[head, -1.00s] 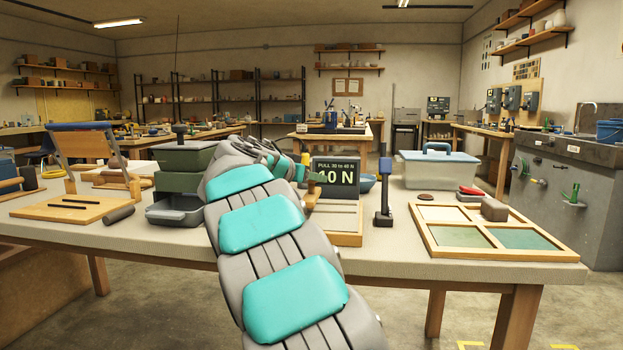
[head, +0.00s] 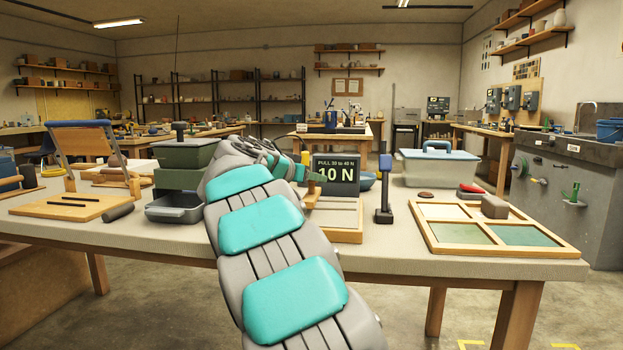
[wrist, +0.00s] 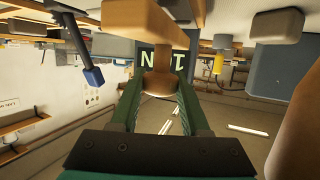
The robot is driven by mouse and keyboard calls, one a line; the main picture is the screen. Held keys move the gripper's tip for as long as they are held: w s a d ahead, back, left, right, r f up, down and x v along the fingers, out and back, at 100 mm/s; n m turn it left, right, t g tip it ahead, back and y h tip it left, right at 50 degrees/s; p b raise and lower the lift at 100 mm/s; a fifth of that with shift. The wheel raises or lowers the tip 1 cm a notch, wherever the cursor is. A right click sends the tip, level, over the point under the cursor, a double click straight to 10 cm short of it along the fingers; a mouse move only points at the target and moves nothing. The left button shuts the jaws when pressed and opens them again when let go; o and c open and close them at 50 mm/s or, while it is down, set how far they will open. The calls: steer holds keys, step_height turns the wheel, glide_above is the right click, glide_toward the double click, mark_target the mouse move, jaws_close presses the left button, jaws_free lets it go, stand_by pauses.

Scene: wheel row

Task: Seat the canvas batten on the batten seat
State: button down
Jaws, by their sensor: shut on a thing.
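My gripper (wrist: 159,84) is shut on a wooden piece (wrist: 158,62), probably the canvas batten, whose narrow part sits between the two green fingers. A wider wooden bar (wrist: 140,18) lies just beyond it in the wrist view. In the head view the wooden piece (head: 312,189) shows beside the end of my arm, in front of a dark display (head: 338,170) above a wooden base (head: 335,236). The display reads "PULL 30 to 40 N" with a figure below that seems to be 10 N, its first digit partly hidden. I cannot pick out the batten seat; my arm hides part of this area.
Stacked green-grey boxes (head: 183,155) stand left of my arm. A blue-topped post (head: 384,190) stands right of the display. A divided wooden tray (head: 440,246) with a brown block (head: 494,206) and a blue-handled bin (head: 438,170) are farther right. A wooden stand (head: 70,208) is at left.

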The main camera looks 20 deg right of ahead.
steer(key=shift+f+b, duration=0.7)
steer(key=shift+b, duration=0.1)
stand_by(0.4)
steer(key=shift+f+b, duration=0.5)
steer(key=shift+b, duration=1)
stand_by(1.8)
stand_by(0.4)
steer(key=c, duration=0.5)
jaws_free()
steer(key=shift+c, duration=0.2)
steer(key=shift+b+v, duration=0.75)
steer(key=shift+v, duration=1.05)
steer(key=shift+r, duration=0.1)
steer(key=o, duration=0.5)
steer(key=shift+o, duration=0.2)
